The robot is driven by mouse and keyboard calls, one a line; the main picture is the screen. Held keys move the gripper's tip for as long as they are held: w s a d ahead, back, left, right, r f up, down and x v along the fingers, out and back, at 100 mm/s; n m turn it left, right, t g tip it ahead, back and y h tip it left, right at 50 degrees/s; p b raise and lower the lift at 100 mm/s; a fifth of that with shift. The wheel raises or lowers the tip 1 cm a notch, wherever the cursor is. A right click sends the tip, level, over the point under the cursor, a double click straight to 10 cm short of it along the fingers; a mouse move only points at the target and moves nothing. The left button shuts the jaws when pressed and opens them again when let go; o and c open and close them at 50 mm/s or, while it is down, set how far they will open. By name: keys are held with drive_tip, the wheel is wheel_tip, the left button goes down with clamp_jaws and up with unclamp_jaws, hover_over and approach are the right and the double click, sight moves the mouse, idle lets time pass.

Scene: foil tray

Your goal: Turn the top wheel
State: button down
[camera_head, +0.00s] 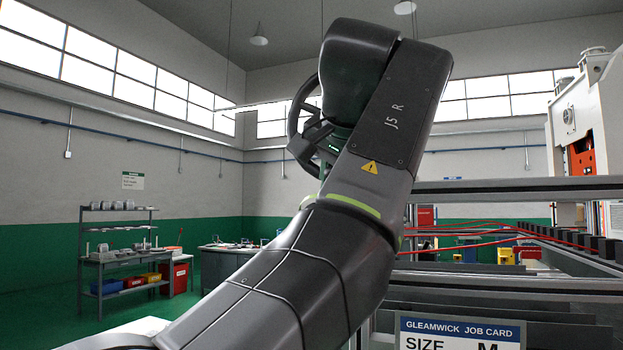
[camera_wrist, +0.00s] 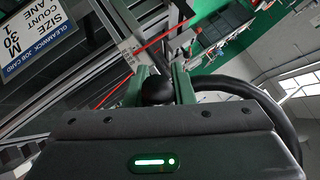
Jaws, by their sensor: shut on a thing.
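The top wheel (camera_head: 294,125) is a dark handwheel with a round rim and spokes. In the head view it shows left of my arm's upper end, partly hidden behind it. In the wrist view its black rim (camera_wrist: 285,128) curves along the right side. My gripper (camera_wrist: 162,76) has two green fingers, one on each side of a round black knob (camera_wrist: 158,91), and is shut on it. The knob seems to be the wheel's handle, but its join to the rim is hidden. In the head view my arm hides most of the gripper.
A metal frame (camera_head: 500,187) with red lines (camera_head: 470,236) stands right of my arm. A job card (camera_head: 460,335) hangs at its front and shows in the wrist view (camera_wrist: 36,38). A white machine (camera_head: 585,130) is at far right. A shelved bench (camera_head: 118,255) stands far left.

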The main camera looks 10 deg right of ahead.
drive_tip(key=shift+d+f, duration=0.1)
drive_tip(key=c, duration=1.3)
unclamp_jaws()
drive_tip(key=shift+o, duration=0.2)
